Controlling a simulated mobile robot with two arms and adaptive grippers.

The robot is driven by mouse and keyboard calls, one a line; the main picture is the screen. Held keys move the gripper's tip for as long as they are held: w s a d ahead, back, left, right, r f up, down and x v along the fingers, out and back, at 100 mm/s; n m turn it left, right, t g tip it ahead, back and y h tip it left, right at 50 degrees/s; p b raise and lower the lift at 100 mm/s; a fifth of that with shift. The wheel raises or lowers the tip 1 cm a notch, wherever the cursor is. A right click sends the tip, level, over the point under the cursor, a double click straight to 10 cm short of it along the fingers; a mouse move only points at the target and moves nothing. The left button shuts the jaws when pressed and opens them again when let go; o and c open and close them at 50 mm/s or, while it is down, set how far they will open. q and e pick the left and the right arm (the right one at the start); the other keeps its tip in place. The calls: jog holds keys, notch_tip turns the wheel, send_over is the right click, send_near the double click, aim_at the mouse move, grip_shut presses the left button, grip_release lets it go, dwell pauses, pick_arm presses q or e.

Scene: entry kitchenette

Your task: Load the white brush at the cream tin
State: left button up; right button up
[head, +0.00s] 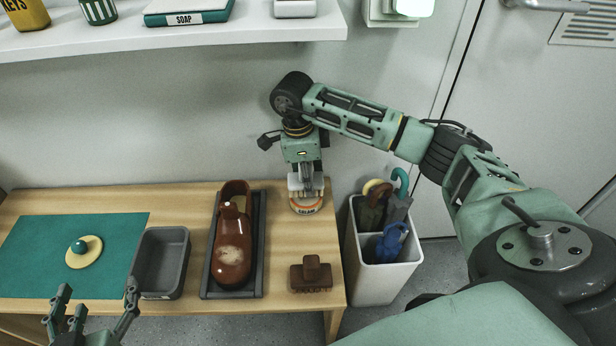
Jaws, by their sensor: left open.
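The white brush (294,184) is in my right gripper (306,180), at the back right of the wooden bench, bristle side down. It is right above the round cream tin (306,208), which has an orange-rimmed label. The fingers partly cover the brush, and I cannot tell whether its bristles touch the cream. My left gripper (95,306) is open and empty at the lower left, in front of the bench's front edge.
A brown brush (311,274) lies at the bench's front right. A brown shoe (233,255) sits in a dark tray (259,235). An umbrella bin (377,285) stands right.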

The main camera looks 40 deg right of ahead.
jog(key=shift+r+p, duration=0.4)
jog(key=shift+r, duration=0.2)
jog(key=shift+r+p, duration=0.45)
jog(key=shift+r, duration=0.1)
jog(key=shift+r+p, duration=0.4)
jog(key=shift+r, duration=0.1)
pick_arm(q)
jog(key=s+a+f+g+y, duration=0.2)
jog(key=s+a+f+g, duration=0.3)
jog(key=s+f+g, duration=0.4)
jog(key=shift+s+f+n+p, duration=0.35)
jog(key=shift+s+f, duration=0.7)
jog(key=shift+s, duration=1)
pick_arm(e)
jog(key=shift+r, duration=0.5)
jog(key=shift+s, duration=0.1)
